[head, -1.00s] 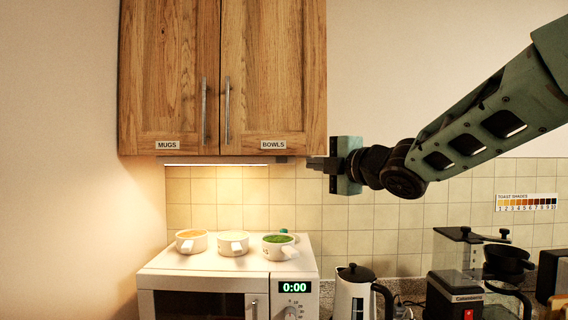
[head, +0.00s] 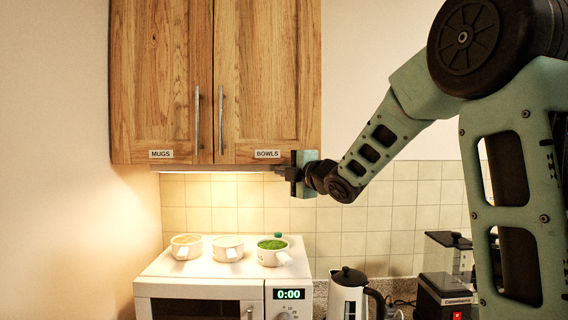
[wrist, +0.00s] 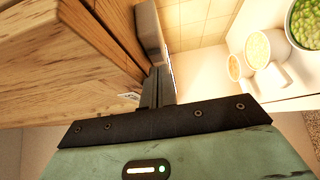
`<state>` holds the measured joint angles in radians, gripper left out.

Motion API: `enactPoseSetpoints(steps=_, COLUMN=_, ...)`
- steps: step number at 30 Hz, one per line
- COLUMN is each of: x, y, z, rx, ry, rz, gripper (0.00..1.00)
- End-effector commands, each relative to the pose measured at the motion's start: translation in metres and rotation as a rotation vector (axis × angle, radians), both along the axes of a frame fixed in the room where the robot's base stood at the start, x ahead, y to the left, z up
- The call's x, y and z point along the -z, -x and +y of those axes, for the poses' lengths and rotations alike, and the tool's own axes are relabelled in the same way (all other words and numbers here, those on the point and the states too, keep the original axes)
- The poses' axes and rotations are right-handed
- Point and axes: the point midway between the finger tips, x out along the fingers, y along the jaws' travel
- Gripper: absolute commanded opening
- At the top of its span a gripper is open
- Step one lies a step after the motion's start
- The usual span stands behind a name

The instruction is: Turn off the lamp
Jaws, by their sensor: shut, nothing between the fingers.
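The lamp (head: 210,169) is a slim grey bar under the wooden cabinet. It is lit and throws a warm glow on the tiles and wall. My gripper (head: 279,169) is shut and empty, with its fingers pointing left at the lamp's right end. In the wrist view the shut fingers (wrist: 158,88) are close to the grey lamp bar (wrist: 151,32) beside the cabinet's underside. I cannot tell whether they touch it. The fingertips partly hide the lamp's right end in the head view, and no switch can be made out.
The cabinet (head: 165,85), with doors labelled MUGS and BOWLS, is directly above. A white microwave (head: 200,288) below carries several bowls, one with green contents (head: 272,244). The space between lamp and bowls is free.

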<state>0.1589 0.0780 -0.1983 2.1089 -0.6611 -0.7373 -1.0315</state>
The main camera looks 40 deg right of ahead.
Motion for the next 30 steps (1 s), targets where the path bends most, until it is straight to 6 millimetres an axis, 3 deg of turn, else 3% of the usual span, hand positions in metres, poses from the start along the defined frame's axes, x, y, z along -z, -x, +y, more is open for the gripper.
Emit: enactPoseSetpoints(steps=30, x=0.0018, y=-0.0114, z=-0.0101, rx=0.000, ry=0.000, rz=0.000, gripper=0.00)
